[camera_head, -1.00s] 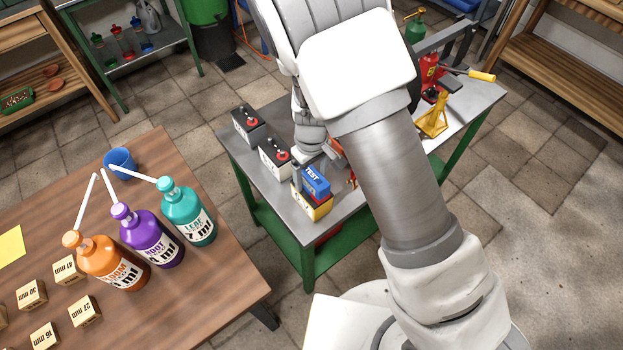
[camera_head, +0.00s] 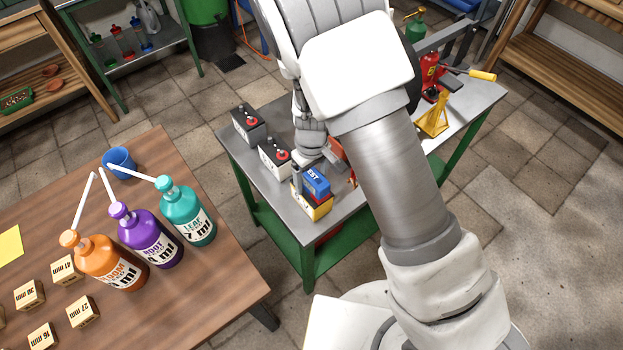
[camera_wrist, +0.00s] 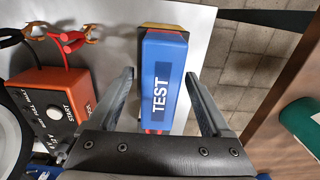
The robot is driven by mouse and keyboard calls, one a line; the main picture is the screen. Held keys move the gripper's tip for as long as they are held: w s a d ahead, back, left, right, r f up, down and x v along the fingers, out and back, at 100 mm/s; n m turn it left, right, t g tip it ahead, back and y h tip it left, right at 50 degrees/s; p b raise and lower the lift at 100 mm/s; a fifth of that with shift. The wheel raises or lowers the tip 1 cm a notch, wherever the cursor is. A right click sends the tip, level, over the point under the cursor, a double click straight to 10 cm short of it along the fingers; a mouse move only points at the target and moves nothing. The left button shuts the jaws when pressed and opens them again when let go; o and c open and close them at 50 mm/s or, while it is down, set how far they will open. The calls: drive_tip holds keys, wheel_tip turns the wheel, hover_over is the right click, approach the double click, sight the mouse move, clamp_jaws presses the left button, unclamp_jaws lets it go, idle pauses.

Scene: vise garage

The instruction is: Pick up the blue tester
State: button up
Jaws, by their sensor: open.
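The blue tester (camera_head: 316,181), a box marked TEST, sits on top of a yellow battery (camera_head: 318,207) near the front edge of the green-legged metal table. In the wrist view the blue tester (camera_wrist: 162,80) lies between the two open fingers of my gripper (camera_wrist: 158,85), with a gap on each side. A strip of the yellow battery (camera_wrist: 160,27) shows past its far end. In the head view my gripper (camera_head: 312,170) is right at the tester, and its fingers are partly hidden.
Two dark-topped batteries (camera_head: 275,158) (camera_head: 249,125) stand in a row behind. An orange box with a dial (camera_wrist: 45,100) and red clamps (camera_wrist: 65,40) lies left of my gripper in the wrist view. A red and yellow jack (camera_head: 433,117) stands farther right on the table.

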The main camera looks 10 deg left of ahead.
sight(311, 173)
clamp_jaws()
idle(0.4)
drive_tip(key=shift+r, duration=0.2)
drive_tip(key=shift+r+p, duration=0.2)
drive_tip(key=shift+p, duration=0.2)
wheel_tip(311, 173, up, 4)
drive_tip(key=shift+f, duration=0.1)
drive_tip(key=s+a+r+p, duration=0.5)
drive_tip(key=s+r, duration=0.5)
drive_tip(key=r, duration=0.3)
drive_tip(key=shift+s+p, duration=0.25)
drive_tip(key=shift+p, duration=0.2)
